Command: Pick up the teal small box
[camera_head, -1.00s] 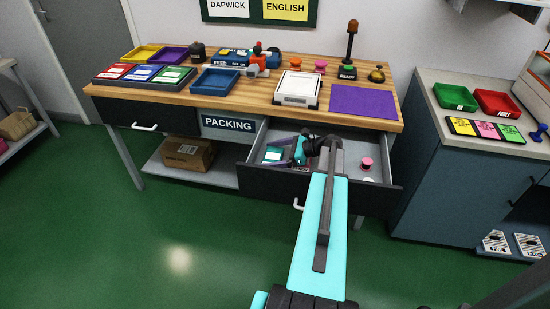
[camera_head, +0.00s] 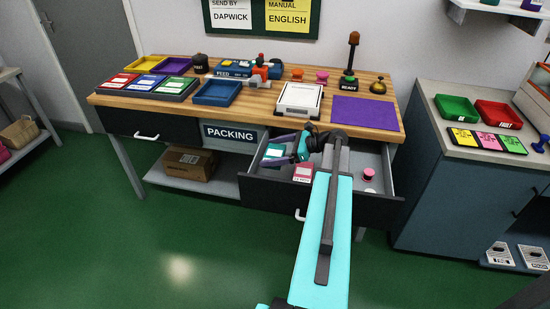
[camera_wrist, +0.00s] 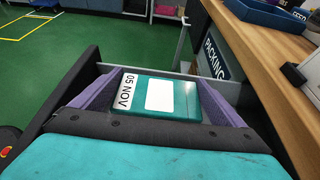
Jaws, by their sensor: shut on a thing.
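The teal small box (camera_wrist: 183,108) fills the space between my gripper's purple fingers in the wrist view. It has a white blank label and a strip reading "05 NOV". In the head view the teal box (camera_head: 273,152) shows at the left end of the open drawer (camera_head: 262,187). My gripper (camera_head: 280,148) is shut on it, one finger on each side. The box's underside is hidden, so I cannot tell whether it clears the drawer floor.
A pink box (camera_head: 303,173) and a pink round-topped item (camera_head: 368,174) lie in the drawer. The wooden bench top (camera_head: 265,107) overhangs behind, with a blue tray (camera_head: 217,92) and a purple mat (camera_head: 365,112) on it. Green floor in front is clear.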

